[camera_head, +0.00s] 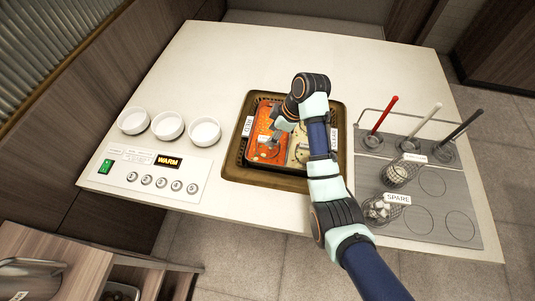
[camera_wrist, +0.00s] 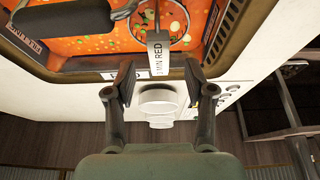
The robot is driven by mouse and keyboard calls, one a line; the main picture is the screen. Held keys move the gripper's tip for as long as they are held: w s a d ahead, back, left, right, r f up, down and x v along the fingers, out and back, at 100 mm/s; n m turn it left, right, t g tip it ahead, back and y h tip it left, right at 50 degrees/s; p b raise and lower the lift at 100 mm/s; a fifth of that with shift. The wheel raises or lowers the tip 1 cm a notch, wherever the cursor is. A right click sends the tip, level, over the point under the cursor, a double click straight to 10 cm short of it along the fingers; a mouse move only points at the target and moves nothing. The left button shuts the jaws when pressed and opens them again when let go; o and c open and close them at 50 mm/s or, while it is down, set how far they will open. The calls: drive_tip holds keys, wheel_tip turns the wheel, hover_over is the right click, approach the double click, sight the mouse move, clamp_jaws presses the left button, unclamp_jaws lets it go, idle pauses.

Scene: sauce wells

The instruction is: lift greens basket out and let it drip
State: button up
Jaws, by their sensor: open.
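In the head view, my gripper (camera_head: 270,142) is over the orange-red side of the pot (camera_head: 335,188). A round wire basket (camera_wrist: 187,24) sits in the orange broth just beyond the tag, with orange and pale pieces in it. I cannot tell whether it is the greens basket. The fingers appear apart from tag and basket. My arm hides part of the pot's pale side.
Three white bowls (camera_head: 168,125) stand left of the pot, behind a control panel (camera_head: 160,178) reading "WARM". On the right, a grey board (camera_head: 430,235) holds two wire baskets, one by a "SPARE" label (camera_head: 397,198), and red, white and black upright handles.

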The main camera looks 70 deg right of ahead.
sight(268, 149)
drive_tip(key=b+x, duration=0.2)
drive_tip(key=x, duration=0.3)
drive_tip(key=shift+s, duration=0.15)
drive_tip(key=shift+c, duration=0.3)
clamp_jaws()
